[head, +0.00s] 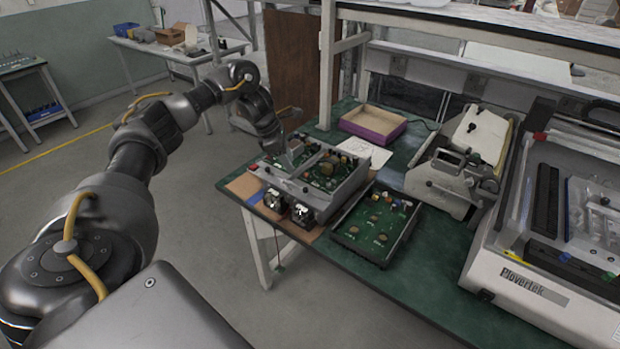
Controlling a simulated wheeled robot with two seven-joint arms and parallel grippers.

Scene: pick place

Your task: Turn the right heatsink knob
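A grey box with green circuit boards (335,170) stands on the near left part of the green workbench. Two small dark heatsink knobs with shiny faces stick out from its front side: the left knob (273,200) and the right knob (302,214). My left arm reaches in from the left, and my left gripper (290,157) is over the box's left rear part, behind and above both knobs. Its fingers are small and blend with the boards, so I cannot tell whether they are open or touching anything. My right gripper is not in view.
An open tray with a circuit board (376,224) lies right of the box. A purple-sided box (372,123) and a white paper (364,152) lie behind. A grey machine (455,170) and a large white Plovertek machine (545,290) fill the right. Floor is free left of the bench.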

